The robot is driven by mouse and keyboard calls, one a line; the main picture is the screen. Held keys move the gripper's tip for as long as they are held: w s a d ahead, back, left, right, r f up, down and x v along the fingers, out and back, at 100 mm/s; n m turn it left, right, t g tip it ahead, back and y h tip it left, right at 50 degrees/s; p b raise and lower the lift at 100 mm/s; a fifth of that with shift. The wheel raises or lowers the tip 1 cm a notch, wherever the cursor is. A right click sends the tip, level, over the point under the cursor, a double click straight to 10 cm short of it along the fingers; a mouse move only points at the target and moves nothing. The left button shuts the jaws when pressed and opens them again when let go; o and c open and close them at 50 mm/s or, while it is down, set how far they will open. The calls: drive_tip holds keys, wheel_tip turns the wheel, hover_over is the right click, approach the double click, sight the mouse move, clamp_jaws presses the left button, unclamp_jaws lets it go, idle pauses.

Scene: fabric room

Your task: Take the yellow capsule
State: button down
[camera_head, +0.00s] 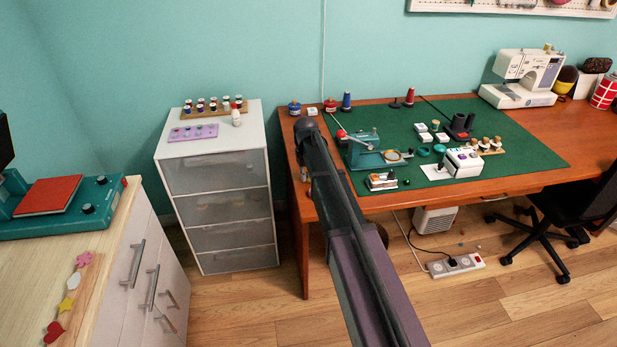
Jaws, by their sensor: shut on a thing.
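My dark arm (345,215) reaches up from the bottom of the picture to a joint at the left end of the desk. My gripper cannot be made out; the arm seems to hide it. I cannot pick out a yellow capsule anywhere in this view. A lilac tray (180,138) with several small dark pieces lies on the white drawer unit, but the pieces are too small to identify. A wooden rack (189,114) with several small bottles stands behind it.
The white drawer unit (215,190) stands left of the desk. A black chair (555,220) is at the right. A pale cabinet (110,240) fills the left.

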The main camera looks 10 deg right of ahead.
drive_tip(key=shift+r, duration=0.1)
wheel_tip(320, 180, up, 3)
drive_tip(key=p, duration=0.3)
drive_tip(key=shift+r, duration=0.1)
drive_tip(key=shift+s+r+p, duration=0.25)
drive_tip(key=shift+r+p, duration=0.05)
drive_tip(key=shift+p, duration=0.2)
drive_tip(key=s, duration=0.5)
drive_tip(key=s+d, duration=0.1)
drive_tip(key=s, duration=0.4)
drive_tip(key=s+r+p, duration=0.1)
drive_tip(key=s, duration=0.4)
drive_tip(key=shift+s+d, duration=0.2)
drive_tip(key=shift+d, duration=0.05)
